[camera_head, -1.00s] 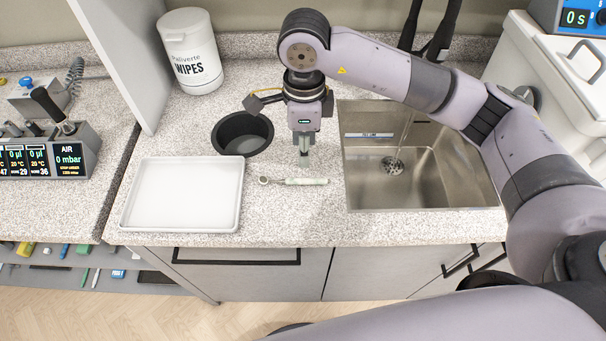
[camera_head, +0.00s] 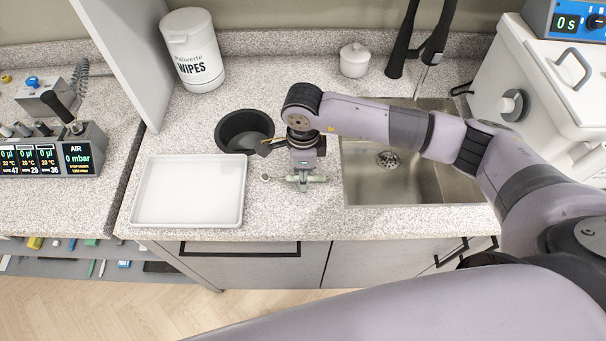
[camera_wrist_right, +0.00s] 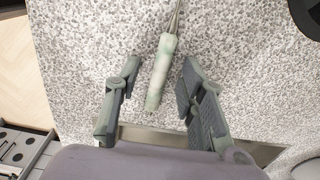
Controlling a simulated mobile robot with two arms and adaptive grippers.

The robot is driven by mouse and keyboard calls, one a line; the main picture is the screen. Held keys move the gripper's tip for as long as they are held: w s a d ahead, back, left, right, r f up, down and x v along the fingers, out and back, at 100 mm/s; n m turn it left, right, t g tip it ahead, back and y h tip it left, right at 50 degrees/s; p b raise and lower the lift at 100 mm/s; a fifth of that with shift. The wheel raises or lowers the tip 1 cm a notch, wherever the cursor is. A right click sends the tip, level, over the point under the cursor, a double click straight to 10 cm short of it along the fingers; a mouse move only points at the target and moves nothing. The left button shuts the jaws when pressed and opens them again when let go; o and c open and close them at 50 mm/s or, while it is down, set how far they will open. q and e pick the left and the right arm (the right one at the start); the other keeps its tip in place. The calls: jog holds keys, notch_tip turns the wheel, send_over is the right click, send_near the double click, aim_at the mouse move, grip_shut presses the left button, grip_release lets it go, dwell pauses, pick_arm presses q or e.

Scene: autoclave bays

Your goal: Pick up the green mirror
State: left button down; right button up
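The green mirror (camera_head: 318,179) lies on the speckled counter between the white tray and the sink. Its round head points left in the head view, and its middle is partly hidden by my right gripper (camera_head: 303,184). In the right wrist view, the pale green handle (camera_wrist_right: 161,75) lies between the two fingers of the right gripper (camera_wrist_right: 155,85). The fingers are open, with a gap on each side of the handle. The gripper points down, low over the mirror. My left gripper is not in view.
A white tray (camera_head: 189,222) lies left of the mirror. A black round bin opening (camera_head: 232,122) is behind it, and the steel sink (camera_head: 425,197) is to the right. A wipes tub (camera_head: 191,50) and a small white lidded pot (camera_head: 354,60) stand at the back.

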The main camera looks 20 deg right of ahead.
jog(key=shift+f+b, duration=0.15)
jog(key=shift+b, duration=0.25)
jog(key=shift+c, duration=0.6)
grip_shut()
